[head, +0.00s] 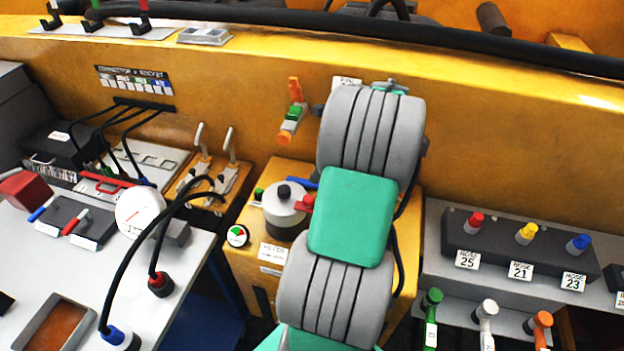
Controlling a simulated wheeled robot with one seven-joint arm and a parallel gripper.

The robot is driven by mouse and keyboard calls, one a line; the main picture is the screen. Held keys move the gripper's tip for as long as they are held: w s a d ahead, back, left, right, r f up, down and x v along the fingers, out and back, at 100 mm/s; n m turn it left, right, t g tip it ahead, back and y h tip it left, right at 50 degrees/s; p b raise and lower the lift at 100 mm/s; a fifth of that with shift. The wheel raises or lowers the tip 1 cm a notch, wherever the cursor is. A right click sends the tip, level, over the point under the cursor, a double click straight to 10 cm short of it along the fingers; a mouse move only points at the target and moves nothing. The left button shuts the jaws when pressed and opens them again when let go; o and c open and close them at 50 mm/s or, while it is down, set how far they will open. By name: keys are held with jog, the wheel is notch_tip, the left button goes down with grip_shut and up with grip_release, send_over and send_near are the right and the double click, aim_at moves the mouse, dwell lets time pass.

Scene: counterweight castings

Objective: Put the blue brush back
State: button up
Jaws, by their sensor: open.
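I cannot surely make out a blue brush. A small blue stick-like piece (38,214) lies at the left edge of a dark block with white labels (62,211) on the white table at left. A red-ended stick (75,222) lies on the same block. Another blue bar (302,183) shows behind a grey pot with a black knob (285,205), partly hidden by my arm. Which of these, if any, is the brush, I cannot tell. My grey and green arm rises through the middle; its gripper is not visible.
The white table (205,262) carries a round gauge (140,211), black cables and a brown-filled tray (56,325). Two metal levers (215,150) stand behind it. At right, a dark block (520,245) holds coloured hose fittings. The yellow casting wall (500,150) closes the back.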

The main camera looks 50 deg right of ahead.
jog(key=v, duration=0.6)
jog(key=shift+s+r, duration=0.1)
jog(key=w+a+r+n+p, duration=0.2)
jog(key=a+r+n, duration=0.25)
jog(key=r, duration=0.45)
jog(key=w+a+r+n+t+h, duration=0.1)
jog(key=w+a+r+n, duration=0.3)
jog(key=a, duration=0.3)
jog(key=w+a+r+n+h, duration=0.1)
jog(key=w+a+n, duration=0.3)
jog(key=a+n, duration=0.35)
jog(key=s+a+f+n, duration=0.4)
jog(key=a+n, duration=0.2)
jog(key=a, duration=0.2)
jog(key=s+a+f+n+b, duration=0.1)
jog(key=s+a+f+n, duration=0.4)
jog(key=a+n, duration=0.2)
jog(key=shift+s+a, duration=0.35)
jog(key=shift+a, duration=0.3)
